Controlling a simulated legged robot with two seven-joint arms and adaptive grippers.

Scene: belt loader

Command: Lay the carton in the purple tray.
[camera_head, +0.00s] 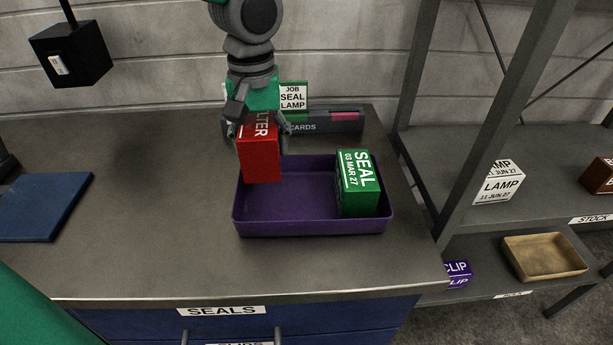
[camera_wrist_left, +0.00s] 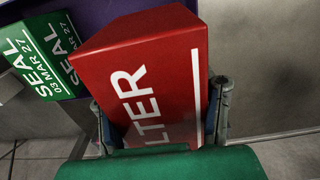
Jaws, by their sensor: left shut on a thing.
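A purple tray (camera_head: 290,228) lies on the grey bench top in the head view; its edge also shows in the left wrist view (camera_wrist_left: 92,12). A green carton marked SEAL (camera_head: 358,188) stands in the tray's right part, and it also shows in the left wrist view (camera_wrist_left: 40,58). My left gripper (camera_head: 258,142) is shut on a red carton marked FILTER (camera_head: 260,162), partly covered by the fingers. The red carton (camera_wrist_left: 150,80) is over the tray's back left part; I cannot tell whether it touches the tray floor. My right gripper is not in view.
Behind the tray stand a card holder (camera_head: 325,124) and a sign reading JOB SEAL LAMP (camera_head: 293,97). A blue mat (camera_head: 42,206) lies at the bench's left. A shelf rack on the right holds a white LAMP carton (camera_head: 499,184) and a tan tray (camera_head: 545,257).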

